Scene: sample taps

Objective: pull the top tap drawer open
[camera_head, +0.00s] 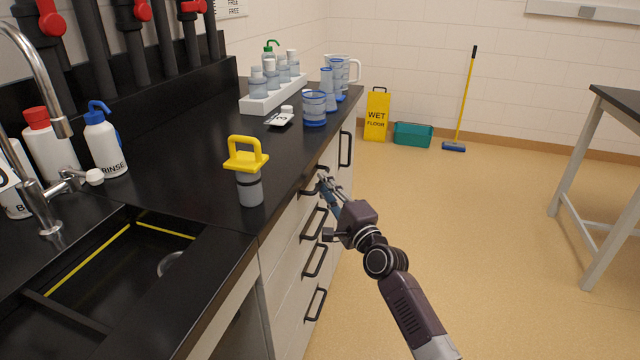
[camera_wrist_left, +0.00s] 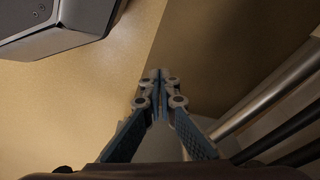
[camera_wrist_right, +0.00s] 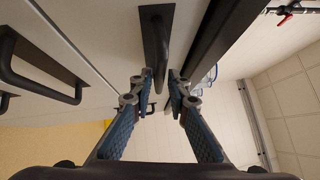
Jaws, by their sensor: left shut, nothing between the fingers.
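The top drawer handle (camera_head: 309,187) is a black bar on the pale drawer front just under the black worktop. The drawer looks shut. My right gripper (camera_head: 321,178) is at this handle; its fingertips partly hide it. In the right wrist view the handle (camera_wrist_right: 160,52) reaches in between the two fingers of the right gripper (camera_wrist_right: 161,76), which stand apart on either side of it. Whether a finger touches the bar I cannot tell. My left gripper (camera_wrist_left: 156,76) is shut and empty, over bare floor in its wrist view; it is outside the head view.
More black handles (camera_head: 315,260) stick out below on the same drawer stack, and another (camera_head: 346,149) is farther along. A yellow-handled container (camera_head: 249,186) stands near the worktop edge. The sink (camera_head: 110,265) is at left. Open floor (camera_head: 470,230) lies to the right.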

